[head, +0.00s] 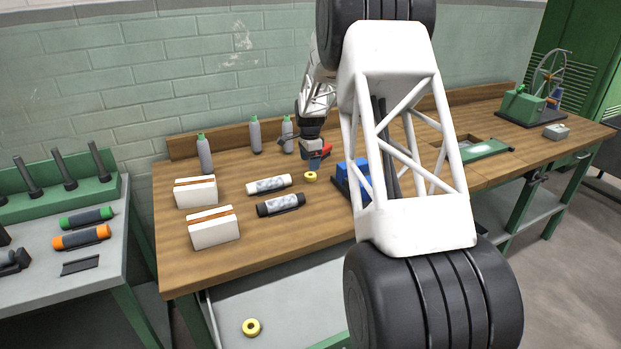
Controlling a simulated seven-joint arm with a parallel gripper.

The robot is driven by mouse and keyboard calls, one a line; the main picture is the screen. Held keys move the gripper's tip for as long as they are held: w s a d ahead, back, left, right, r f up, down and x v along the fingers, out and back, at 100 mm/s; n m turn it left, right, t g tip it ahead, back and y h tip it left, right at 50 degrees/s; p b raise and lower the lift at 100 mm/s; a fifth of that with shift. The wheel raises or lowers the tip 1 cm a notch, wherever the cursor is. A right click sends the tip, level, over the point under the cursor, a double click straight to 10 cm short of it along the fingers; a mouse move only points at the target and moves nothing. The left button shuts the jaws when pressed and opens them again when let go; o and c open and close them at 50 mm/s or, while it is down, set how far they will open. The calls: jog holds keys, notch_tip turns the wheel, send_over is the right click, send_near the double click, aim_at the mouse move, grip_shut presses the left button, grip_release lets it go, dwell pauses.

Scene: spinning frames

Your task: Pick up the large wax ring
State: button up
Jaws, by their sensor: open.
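A small yellow ring (311,176) with a dark centre lies flat on the wooden bench top. A second yellow ring (251,327) lies on the grey lower shelf and looks bigger in the picture, though it may also be nearer. I cannot tell for sure which is the large wax ring. My gripper (312,154) is above the back of the bench, just behind and above the bench-top ring and apart from it. It is open and far from the shelf ring. Its fingertips are small and hard to make out.
White-and-brown blocks (213,228), a white cylinder (268,184) and a black one (281,204) lie left of the bench-top ring. Grey bottles (204,154) stand behind. A blue device (352,172) is to the right, partly hidden by my arm. The wooden bench top (190,273) overhangs the shelf.

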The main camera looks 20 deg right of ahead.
aim_at(309, 173)
jog(key=shift+f, duration=0.25)
jog(key=shift+s+a+f, duration=0.15)
jog(key=shift+f, duration=2.45)
jog(key=c, duration=1)
jog(key=shift+r, duration=5)
